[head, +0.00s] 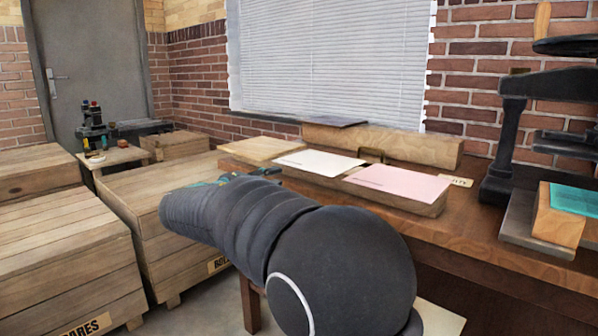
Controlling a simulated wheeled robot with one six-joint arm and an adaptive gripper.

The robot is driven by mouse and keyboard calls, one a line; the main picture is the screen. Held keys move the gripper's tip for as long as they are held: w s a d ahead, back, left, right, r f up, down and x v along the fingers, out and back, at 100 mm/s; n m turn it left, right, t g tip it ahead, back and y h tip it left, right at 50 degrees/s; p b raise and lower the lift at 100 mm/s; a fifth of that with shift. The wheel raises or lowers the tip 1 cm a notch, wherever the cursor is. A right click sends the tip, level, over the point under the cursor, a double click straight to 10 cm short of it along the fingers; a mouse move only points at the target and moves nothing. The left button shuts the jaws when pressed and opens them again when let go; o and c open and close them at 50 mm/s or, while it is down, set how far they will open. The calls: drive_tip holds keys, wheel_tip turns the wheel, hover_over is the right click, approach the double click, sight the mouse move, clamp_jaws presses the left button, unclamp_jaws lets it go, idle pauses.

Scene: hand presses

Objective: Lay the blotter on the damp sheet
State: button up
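A white sheet (319,162) lies flat on a low wooden block on the brown table. A pink sheet (397,186) lies flat on another wooden block to its right. Which is the blotter and which is damp is not marked in a way I can read. My dark grey arm fills the lower middle, in front of the table.
A hand press (513,140) stands at the right, with a teal sheet (573,199) on a wooden block beside it. A bare wooden block (257,149) is left of the white sheet. A long wooden beam (420,148) lies behind. Crates (160,190) fill the left.

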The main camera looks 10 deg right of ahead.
sight(299, 168)
drive_tip(key=p+x, duration=0.1)
drive_tip(key=x, duration=0.8)
drive_tip(key=shift+w+d, duration=0.2)
drive_tip(key=shift+d, duration=0.15)
clamp_jaws()
drive_tip(key=shift+r+p, duration=0.6)
drive_tip(key=shift+r, duration=0.95)
